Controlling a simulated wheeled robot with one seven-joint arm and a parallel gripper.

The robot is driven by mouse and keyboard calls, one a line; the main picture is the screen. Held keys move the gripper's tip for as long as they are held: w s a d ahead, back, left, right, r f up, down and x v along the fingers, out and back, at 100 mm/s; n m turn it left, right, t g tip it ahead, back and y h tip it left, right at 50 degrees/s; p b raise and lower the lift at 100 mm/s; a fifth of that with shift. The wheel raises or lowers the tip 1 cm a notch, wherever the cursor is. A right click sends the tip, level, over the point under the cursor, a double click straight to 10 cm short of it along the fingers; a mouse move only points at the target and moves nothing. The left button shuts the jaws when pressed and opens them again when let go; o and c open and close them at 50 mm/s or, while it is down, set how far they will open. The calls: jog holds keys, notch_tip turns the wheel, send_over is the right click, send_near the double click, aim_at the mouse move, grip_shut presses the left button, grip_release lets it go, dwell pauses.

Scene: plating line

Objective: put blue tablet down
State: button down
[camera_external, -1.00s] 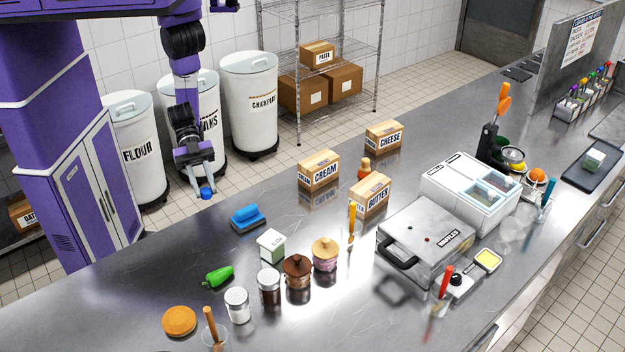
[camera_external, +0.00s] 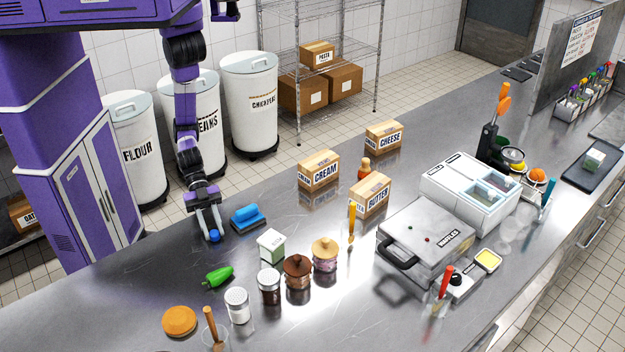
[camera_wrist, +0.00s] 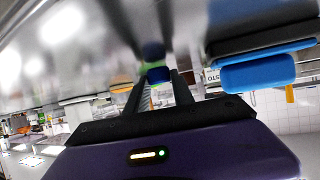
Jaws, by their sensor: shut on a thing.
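The blue tablet (camera_external: 214,236) is a small round blue thing at the tips of my gripper (camera_external: 209,226). My gripper is shut on it, low over the left part of the steel counter, just left of the blue sponge. Whether the tablet touches the counter I cannot tell. In the wrist view the tablet (camera_wrist: 158,74) shows dark blue between the fingertips, with a blurred green thing behind it.
A blue sponge (camera_external: 248,217) lies close to the right of my gripper. A green pepper (camera_external: 219,275) lies nearer the camera, and a white and green box (camera_external: 271,244) stands to the right. The counter (camera_external: 150,272) is bare to the left.

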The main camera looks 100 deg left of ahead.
jog(key=shift+f, duration=0.25)
jog(key=shift+f, duration=0.15)
jog(key=c, duration=1.1)
grip_release()
